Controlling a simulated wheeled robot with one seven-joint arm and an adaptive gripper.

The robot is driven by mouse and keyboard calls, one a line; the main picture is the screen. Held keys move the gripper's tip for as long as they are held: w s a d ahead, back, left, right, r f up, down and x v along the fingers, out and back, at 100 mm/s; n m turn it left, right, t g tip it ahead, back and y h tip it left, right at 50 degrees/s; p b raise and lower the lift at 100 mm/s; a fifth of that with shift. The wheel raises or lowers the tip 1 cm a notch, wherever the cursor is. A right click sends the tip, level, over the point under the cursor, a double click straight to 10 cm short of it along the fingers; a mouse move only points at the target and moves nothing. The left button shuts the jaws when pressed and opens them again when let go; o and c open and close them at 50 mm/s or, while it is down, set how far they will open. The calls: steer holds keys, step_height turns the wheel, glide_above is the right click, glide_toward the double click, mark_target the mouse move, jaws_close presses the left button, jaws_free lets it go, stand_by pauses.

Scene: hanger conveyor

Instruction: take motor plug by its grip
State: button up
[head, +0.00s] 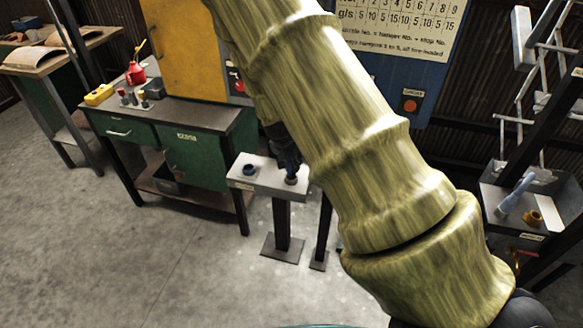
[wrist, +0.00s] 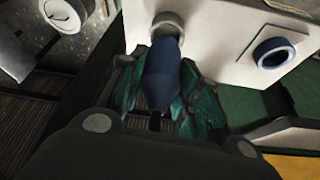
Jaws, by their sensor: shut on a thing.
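The motor plug appears to be the dark blue, tapered piece in the wrist view (wrist: 161,77). My gripper (wrist: 160,95) is shut on its blue body, with a teal finger on each side. The plug's far end meets a round grey collar (wrist: 168,25) on a pale panel (wrist: 222,32). I cannot tell how deep it sits there. In the head view, my gripper (head: 287,158) is over the right end of a small pale stand (head: 262,182), partly hidden behind my arm.
A blue-rimmed round socket (wrist: 274,53) is on the same panel, beside the plug. A green workbench (head: 190,152) stands left of the stand. The floor in front is clear.

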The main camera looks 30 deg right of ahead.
steer(key=s+a+r+b, duration=0.2)
steer(key=s+a, duration=0.9)
steer(key=shift+s+b, duration=0.35)
